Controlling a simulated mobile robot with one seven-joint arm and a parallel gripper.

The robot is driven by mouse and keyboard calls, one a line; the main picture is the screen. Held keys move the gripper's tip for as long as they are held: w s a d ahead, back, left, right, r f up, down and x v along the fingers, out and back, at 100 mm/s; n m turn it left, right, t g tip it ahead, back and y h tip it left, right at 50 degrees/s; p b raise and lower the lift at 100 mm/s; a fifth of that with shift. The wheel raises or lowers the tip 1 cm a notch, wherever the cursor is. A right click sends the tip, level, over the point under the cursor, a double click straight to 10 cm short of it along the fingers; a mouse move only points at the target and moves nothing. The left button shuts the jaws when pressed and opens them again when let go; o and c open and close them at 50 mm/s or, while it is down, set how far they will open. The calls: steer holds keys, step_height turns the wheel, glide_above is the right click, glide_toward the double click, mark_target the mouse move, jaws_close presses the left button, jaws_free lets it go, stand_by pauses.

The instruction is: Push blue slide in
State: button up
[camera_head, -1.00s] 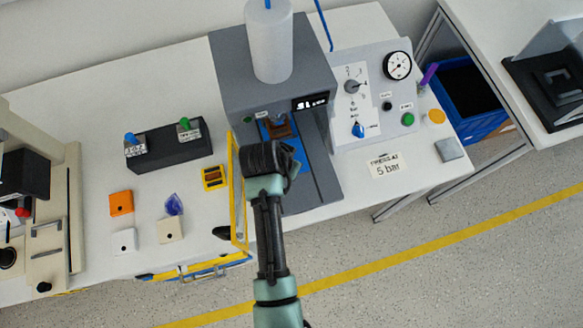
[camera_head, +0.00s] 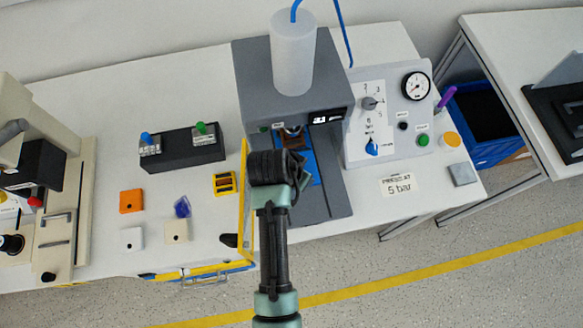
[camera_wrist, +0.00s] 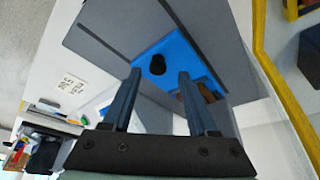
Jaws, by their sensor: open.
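The blue slide (camera_wrist: 178,56) shows in the wrist view as a flat blue plate with a black knob (camera_wrist: 157,65), set on the grey base of the press (camera_head: 285,75). A brown part (camera_wrist: 208,93) sits at the slide's far end. In the head view the slide (camera_head: 309,165) is partly hidden behind my wrist. My gripper (camera_wrist: 156,80) is open, with its two dark fingers over the slide and the knob seen between the fingertips. I cannot tell whether the fingers touch the slide. In the head view my fingertips are hidden by the wrist.
A yellow frame (camera_head: 246,195) stands just left of the press. A control panel with a gauge (camera_head: 416,86) and a blue knob (camera_head: 372,147) is at its right. A dark box with levers (camera_head: 182,149) and several small coloured parts lie left. The table's front edge is near my arm.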

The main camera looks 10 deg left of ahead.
steer(key=v, duration=1.1)
steer(key=shift+s+f, duration=0.1)
